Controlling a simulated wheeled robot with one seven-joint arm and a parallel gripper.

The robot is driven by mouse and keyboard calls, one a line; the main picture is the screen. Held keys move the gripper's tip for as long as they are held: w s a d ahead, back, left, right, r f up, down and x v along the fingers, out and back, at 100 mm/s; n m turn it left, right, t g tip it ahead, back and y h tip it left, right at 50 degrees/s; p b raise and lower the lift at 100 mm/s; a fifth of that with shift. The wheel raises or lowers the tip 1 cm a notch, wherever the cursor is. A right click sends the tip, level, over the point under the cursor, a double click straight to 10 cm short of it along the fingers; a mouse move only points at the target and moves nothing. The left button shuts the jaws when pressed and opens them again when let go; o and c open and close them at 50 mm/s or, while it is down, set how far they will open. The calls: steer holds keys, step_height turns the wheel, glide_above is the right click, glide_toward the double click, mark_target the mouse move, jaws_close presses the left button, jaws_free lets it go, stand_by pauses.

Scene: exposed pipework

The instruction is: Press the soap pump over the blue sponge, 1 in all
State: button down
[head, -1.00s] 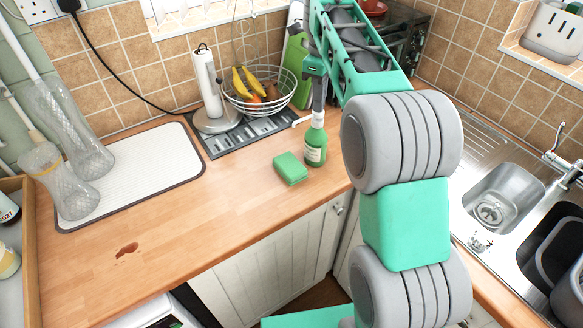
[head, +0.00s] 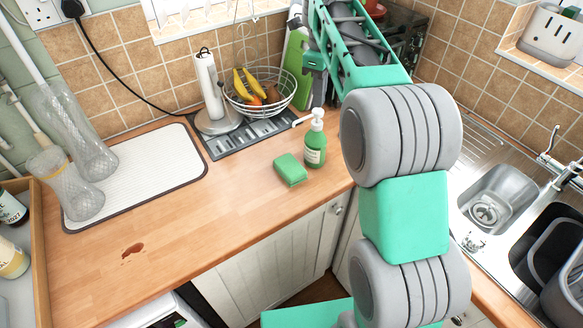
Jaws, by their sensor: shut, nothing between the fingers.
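A green soap bottle (head: 315,152) with a pale label and a white pump head (head: 317,115) stands upright on the wooden worktop. Its nozzle points left in the picture. The sponge (head: 290,170) looks green, not blue; it lies flat just left of and in front of the bottle, apart from it. I cannot tell whether soap is on it. My gripper (head: 318,87) is shut and empty above the pump head, apart from it as far as I can see. My arm partly hides the area right of the bottle.
Behind are a fruit basket (head: 259,91), a paper roll (head: 213,95) and a green board (head: 295,62). A white mat (head: 140,175) with clear vessels lies left. The sink (head: 490,205) is right. The worktop's front left is clear except for a brown stain (head: 132,249).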

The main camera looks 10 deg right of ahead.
step_height(320, 180, up, 6)
steer(key=p, duration=0.6)
steer(key=s+d+n+t, duration=0.1)
steer(key=s+n+t, duration=0.1)
steer(key=s+n, duration=1.05)
steer(key=s+a+f+n+t, duration=0.2)
steer(key=s+f+n, duration=0.6)
steer(key=s+n, duration=0.2)
steer(key=shift+n, duration=1.25)
